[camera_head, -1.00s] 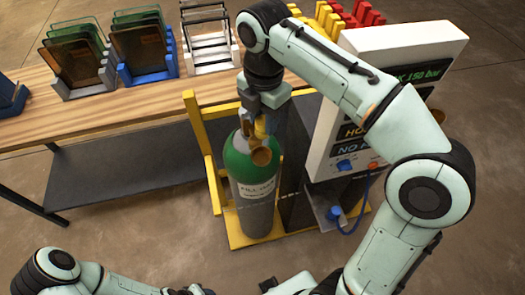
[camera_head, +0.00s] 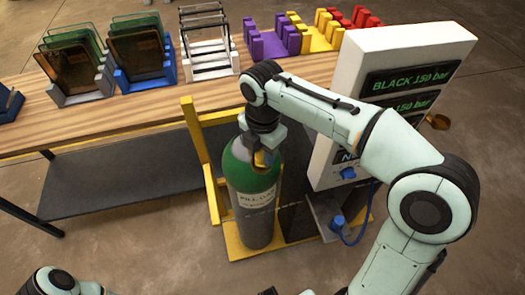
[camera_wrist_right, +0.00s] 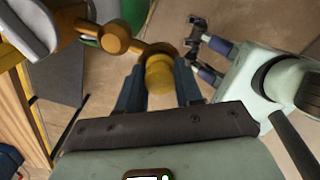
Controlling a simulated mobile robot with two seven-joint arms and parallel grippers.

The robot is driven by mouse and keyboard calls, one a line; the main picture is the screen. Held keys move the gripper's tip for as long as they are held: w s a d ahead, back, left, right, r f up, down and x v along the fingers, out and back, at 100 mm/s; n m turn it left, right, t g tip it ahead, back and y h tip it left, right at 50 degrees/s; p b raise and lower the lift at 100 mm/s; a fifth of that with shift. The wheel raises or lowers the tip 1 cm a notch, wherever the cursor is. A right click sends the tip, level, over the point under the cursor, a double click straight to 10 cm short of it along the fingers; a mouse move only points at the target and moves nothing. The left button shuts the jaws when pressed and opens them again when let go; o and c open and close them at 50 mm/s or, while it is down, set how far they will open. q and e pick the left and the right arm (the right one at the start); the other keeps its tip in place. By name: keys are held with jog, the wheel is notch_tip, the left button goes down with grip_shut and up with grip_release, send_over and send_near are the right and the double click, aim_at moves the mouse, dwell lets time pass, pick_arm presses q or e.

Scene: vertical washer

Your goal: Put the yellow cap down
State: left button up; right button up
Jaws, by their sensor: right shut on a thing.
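The yellow cap (camera_wrist_right: 159,75) is between the two fingers of my right gripper (camera_wrist_right: 160,88) in the right wrist view. A brass valve fitting (camera_wrist_right: 115,40) lies just beyond it; I cannot tell whether the two touch. In the head view my right gripper (camera_head: 262,155) is at the top of a green-and-grey gas cylinder (camera_head: 255,195), its fingers and the cap largely hidden there. My left gripper (camera_wrist_right: 203,50) shows in the right wrist view with its fingers apart and nothing visible between them.
The cylinder stands in a yellow frame (camera_head: 191,135) beside a white display panel (camera_head: 405,60). A brass cup-like piece (camera_head: 438,121) is at the panel's right side. The wooden table (camera_head: 130,112) behind carries several coloured racks; its front strip is clear.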

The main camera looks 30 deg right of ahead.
jog(key=shift+f, duration=0.15)
jog(key=o, duration=1)
pick_arm(q)
jog(key=shift+f, duration=0.1)
pick_arm(e)
jog(key=shift+o, duration=0.2)
pick_arm(q)
jog(key=w+r+p, duration=0.1)
jog(key=r+p, duration=0.1)
jog(key=w+r+p, duration=0.1)
jog(key=r, duration=0.1)
jog(key=shift+w, duration=0.35)
pick_arm(e)
notch_tip(320, 180, up, 12)
